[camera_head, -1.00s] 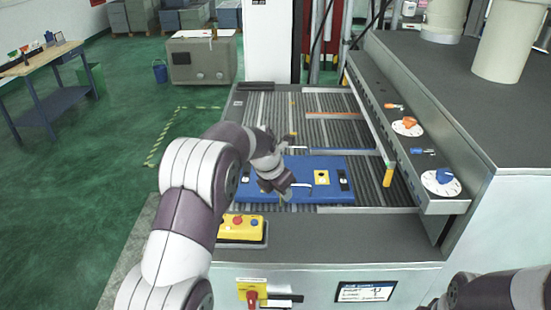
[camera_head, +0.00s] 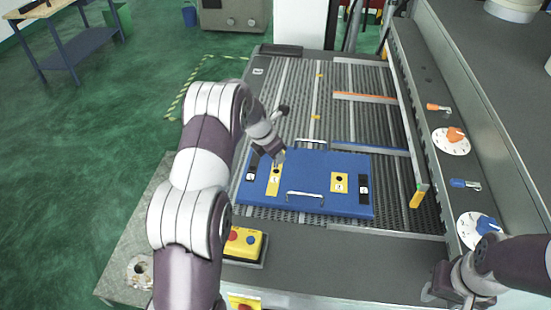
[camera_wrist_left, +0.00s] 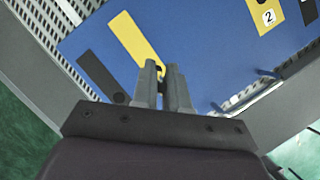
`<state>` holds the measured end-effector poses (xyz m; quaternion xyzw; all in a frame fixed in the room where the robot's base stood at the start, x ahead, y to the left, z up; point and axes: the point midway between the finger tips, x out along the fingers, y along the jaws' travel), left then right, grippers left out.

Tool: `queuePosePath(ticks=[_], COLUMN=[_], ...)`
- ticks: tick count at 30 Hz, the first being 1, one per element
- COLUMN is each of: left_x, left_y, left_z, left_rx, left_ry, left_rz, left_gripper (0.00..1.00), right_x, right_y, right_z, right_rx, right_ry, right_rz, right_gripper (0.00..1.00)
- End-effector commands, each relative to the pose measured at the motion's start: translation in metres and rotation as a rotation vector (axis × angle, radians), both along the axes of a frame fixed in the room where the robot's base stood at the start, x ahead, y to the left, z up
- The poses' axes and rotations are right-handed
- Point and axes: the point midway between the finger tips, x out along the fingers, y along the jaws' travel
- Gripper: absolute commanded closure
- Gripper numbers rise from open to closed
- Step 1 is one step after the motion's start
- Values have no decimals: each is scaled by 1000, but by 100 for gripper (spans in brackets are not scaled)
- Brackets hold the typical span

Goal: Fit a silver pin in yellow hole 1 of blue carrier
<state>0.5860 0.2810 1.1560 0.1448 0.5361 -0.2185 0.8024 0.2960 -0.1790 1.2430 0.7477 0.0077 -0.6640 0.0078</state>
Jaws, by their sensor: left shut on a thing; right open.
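The blue carrier (camera_head: 320,163) lies flat on the slatted bed, with its handle (camera_head: 305,195) at the front edge. Its yellow patch marked 1 (camera_head: 274,184) is on the left, and the yellow patch marked 2 (camera_head: 339,183) is on the right. My left gripper (camera_head: 279,160) is at the far end of patch 1, close over it. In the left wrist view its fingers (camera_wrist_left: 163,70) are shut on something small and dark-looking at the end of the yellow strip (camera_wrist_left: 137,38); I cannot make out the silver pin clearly. My right gripper (camera_head: 452,288) is open, at the lower right, away from the carrier.
A yellow button box (camera_head: 243,243) stands at the front left of the bed. A rail with a yellow end (camera_head: 416,198) and a panel with orange (camera_head: 455,135) and blue knobs (camera_head: 487,226) run along the right. The slatted bed behind the carrier is mostly clear.

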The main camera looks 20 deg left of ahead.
Motion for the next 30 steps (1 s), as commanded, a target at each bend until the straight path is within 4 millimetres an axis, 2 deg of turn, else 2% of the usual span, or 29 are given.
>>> queuePosePath(ticks=[2,6,9,15,16,18,30], left_x=[-1,-1,-1,-1,-1,-1,-3], left_y=[5,5,5,5,5,5,6], left_z=[-4,-29,-41,-44,-44,-44,-38], left_rx=[-1,-1,0,0,-1,-1,0], left_ry=[1,3,0,-1,-1,-1,-3], left_rz=[1,-1,-1,-1,-1,-1,-1], left_gripper=[100,100,100,100,83,61,61], right_x=[0,0,0,0,0,0,0], right_y=[0,0,0,0,0,0,0], right_z=[5,19,22,19,19,19,14], right_rx=[0,0,0,0,0,0,0], right_ry=[0,0,0,0,0,0,0], right_rz=[0,0,0,0,0,0,0], right_gripper=[57,57,57,57,57,57,57])
